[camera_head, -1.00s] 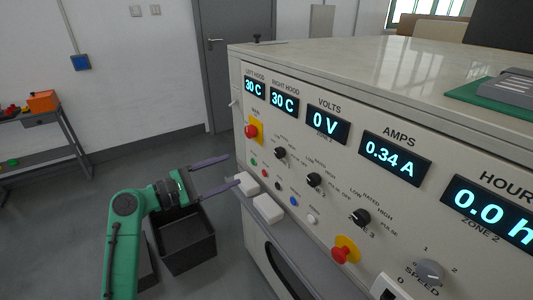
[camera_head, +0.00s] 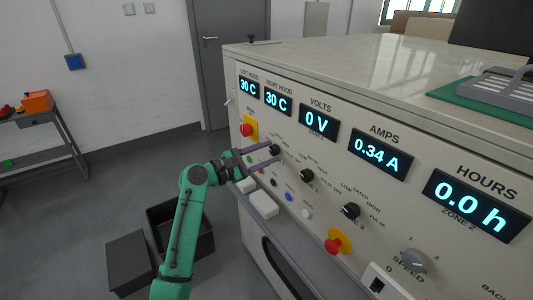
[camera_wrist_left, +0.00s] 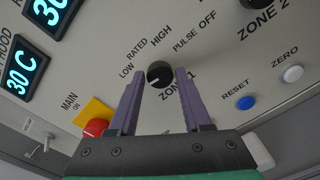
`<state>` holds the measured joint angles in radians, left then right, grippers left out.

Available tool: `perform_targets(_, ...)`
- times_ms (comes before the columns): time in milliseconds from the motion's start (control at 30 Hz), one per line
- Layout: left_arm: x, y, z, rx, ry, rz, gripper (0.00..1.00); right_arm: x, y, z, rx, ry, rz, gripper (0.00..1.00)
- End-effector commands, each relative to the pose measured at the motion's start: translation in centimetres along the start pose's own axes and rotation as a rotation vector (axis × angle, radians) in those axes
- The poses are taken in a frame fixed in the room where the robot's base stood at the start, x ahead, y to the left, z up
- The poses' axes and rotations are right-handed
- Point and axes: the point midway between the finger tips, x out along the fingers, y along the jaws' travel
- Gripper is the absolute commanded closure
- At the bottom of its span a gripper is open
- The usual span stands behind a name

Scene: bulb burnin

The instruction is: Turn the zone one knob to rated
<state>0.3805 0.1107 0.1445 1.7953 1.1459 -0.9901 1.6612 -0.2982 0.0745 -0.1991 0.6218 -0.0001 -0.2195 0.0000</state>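The zone one knob (camera_wrist_left: 160,74) is round and black, on the sloping cream panel, with LOW, RATED, HIGH, PULSE and OFF printed around it. A small pale mark shows on its lower left side in the wrist view; I cannot tell which setting it points at. The knob also shows in the head view (camera_head: 275,149). My left gripper (camera_wrist_left: 160,72) is open, its two purple fingers on either side of the knob. A gap shows beside the knob, and I cannot tell if either finger touches it. My right gripper is not in view.
A red main switch (camera_wrist_left: 96,127) on a yellow plate sits close to the left finger. Zone 2 (camera_head: 306,176) and zone 3 (camera_head: 350,211) knobs lie to the right. A blue button (camera_wrist_left: 245,103) is below. A dark bin (camera_head: 207,244) stands on the floor.

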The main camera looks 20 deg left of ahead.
Motion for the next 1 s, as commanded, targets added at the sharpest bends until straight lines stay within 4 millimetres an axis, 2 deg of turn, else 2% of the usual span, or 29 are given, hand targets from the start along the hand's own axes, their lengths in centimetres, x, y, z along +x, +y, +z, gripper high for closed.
perform_targets(33,0.0,0.0,0.0,0.000,0.000,0.000,0.74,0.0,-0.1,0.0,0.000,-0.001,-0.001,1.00)
perform_targets(100,0.0,0.0,0.0,0.000,0.000,0.000,1.00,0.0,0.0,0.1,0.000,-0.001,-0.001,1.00)
perform_targets(567,-0.1,-0.1,-0.1,0.073,0.001,-0.002,1.00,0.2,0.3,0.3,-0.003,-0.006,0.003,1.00)
perform_targets(1000,0.0,-0.2,-0.2,0.417,0.000,-0.002,1.00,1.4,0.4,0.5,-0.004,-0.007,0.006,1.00)
